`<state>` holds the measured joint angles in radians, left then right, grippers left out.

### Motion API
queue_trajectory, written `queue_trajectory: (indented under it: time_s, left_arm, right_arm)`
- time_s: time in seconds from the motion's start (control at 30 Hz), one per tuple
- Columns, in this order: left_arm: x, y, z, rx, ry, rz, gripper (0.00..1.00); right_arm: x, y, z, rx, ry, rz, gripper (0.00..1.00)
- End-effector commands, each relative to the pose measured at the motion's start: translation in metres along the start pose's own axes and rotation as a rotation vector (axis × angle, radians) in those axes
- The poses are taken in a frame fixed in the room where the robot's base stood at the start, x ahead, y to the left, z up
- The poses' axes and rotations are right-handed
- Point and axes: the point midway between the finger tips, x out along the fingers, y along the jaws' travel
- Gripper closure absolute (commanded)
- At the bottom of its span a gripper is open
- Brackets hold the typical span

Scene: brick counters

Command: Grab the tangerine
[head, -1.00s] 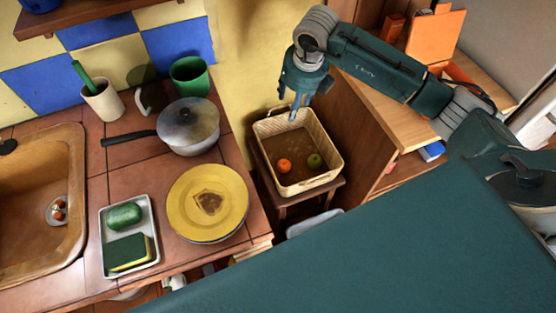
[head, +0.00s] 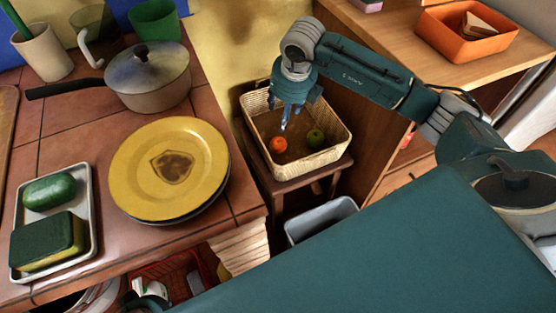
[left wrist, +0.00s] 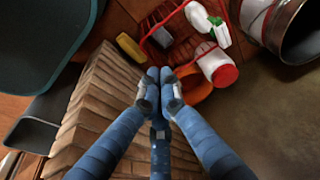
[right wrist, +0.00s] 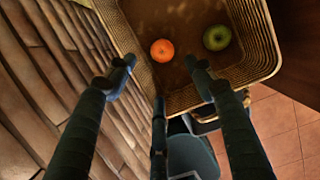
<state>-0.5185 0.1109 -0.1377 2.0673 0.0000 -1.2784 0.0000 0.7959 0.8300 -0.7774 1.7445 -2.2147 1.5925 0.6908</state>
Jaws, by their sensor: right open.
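The tangerine (head: 278,144) is a small orange fruit lying in a wicker basket (head: 318,162), beside a green fruit (head: 316,137). My right gripper (head: 289,120) points down over the basket, above and close to the tangerine. In the right wrist view, the right gripper (right wrist: 160,70) is open and empty. The tangerine (right wrist: 162,50) shows between its fingers, nearer the left one, and the green fruit (right wrist: 217,37) is at the right. My left gripper (left wrist: 160,75) appears only in the left wrist view, fingertips together and nothing seen between them.
The basket stands on a wooden stool (head: 290,186) between the tiled counter and a wooden cabinet (head: 360,130). A yellow plate (head: 168,168), a pot (head: 148,78) and a tray (head: 88,235) stand on the counter. A grey bin (head: 320,220) is below. Bottles (left wrist: 212,62) lie under the left gripper.

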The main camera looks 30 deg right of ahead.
Motion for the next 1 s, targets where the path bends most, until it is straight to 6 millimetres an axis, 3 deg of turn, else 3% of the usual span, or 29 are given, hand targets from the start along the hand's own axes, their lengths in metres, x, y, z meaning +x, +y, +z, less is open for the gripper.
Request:
queue_trajectory:
  time_s: [0.03, 0.13, 0.3, 0.53, 1.0]
  left_arm:
    - [0.006, -0.001, 0.0, -0.002, 0.016, -0.002, 1.0]
    - [-0.013, -0.002, -0.001, -0.004, 0.03, -0.005, 1.0]
    - [-0.036, -0.003, 0.0, -0.005, 0.044, -0.008, 1.0]
    - [-0.048, -0.003, 0.002, -0.006, 0.049, -0.009, 1.0]
    - [-0.035, -0.003, 0.005, -0.006, 0.049, -0.009, 1.0]
  right_arm:
    - [0.03, 0.0, -0.008, 0.0, -0.001, 0.0, 0.47]
    - [0.05, 0.0, -0.013, 0.0, -0.001, 0.0, 0.47]
    - [0.067, 0.0, -0.018, 0.0, -0.002, 0.0, 0.47]
    - [0.094, 0.0, -0.019, 0.002, 0.002, 0.0, 0.47]
    - [0.149, 0.003, -0.018, 0.001, 0.002, 0.001, 0.47]
